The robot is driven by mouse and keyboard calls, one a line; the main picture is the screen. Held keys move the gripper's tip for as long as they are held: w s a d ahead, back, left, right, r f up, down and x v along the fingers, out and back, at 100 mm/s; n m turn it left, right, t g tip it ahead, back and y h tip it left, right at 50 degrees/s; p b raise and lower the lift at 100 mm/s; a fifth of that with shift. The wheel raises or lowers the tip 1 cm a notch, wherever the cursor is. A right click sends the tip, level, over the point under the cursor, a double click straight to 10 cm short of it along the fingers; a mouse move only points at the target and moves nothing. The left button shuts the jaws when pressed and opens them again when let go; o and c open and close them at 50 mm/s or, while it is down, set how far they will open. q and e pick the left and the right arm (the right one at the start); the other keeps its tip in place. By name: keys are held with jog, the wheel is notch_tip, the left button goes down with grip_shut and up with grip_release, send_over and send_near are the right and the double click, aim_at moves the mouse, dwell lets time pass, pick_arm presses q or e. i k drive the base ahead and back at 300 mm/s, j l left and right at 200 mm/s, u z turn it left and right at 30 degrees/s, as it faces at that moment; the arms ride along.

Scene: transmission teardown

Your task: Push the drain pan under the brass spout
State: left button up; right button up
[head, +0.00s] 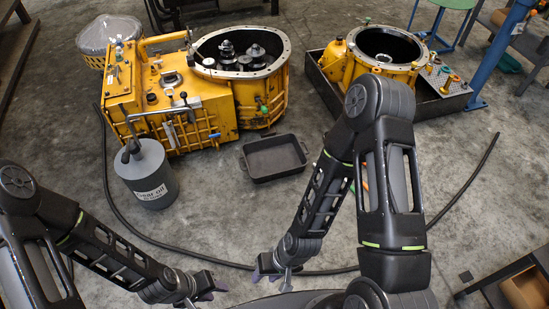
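The drain pan (268,177), a dark shallow rectangular tray, sits on the concrete floor in front of the yellow gearbox housing (205,95). It looks empty and stands a little apart from the housing's front right corner. I cannot clearly pick out a brass spout; small fittings show on the housing front. My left gripper (214,286) is low in the picture, well short of the pan. My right gripper (271,270) is also below the pan, apart from it. Both look empty, but their finger gap is too small to judge.
A grey oil can (147,178) stands left of the pan. A black hose (150,239) curves across the floor between my grippers and the pan. A second yellow housing (375,55) stands in a dark tray (440,106) at right. Bare floor surrounds the pan.

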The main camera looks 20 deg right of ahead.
aim_at(269, 159)
jog(key=i+l, duration=0.3)
jog(key=i, duration=0.2)
jog(key=i+l, duration=0.25)
jog(key=i, duration=0.25)
jog(key=i+l+z, duration=0.1)
jog(key=i+l, duration=0.2)
jog(key=i, duration=0.2)
jog(key=i+l, duration=0.25)
jog(key=i, duration=0.25)
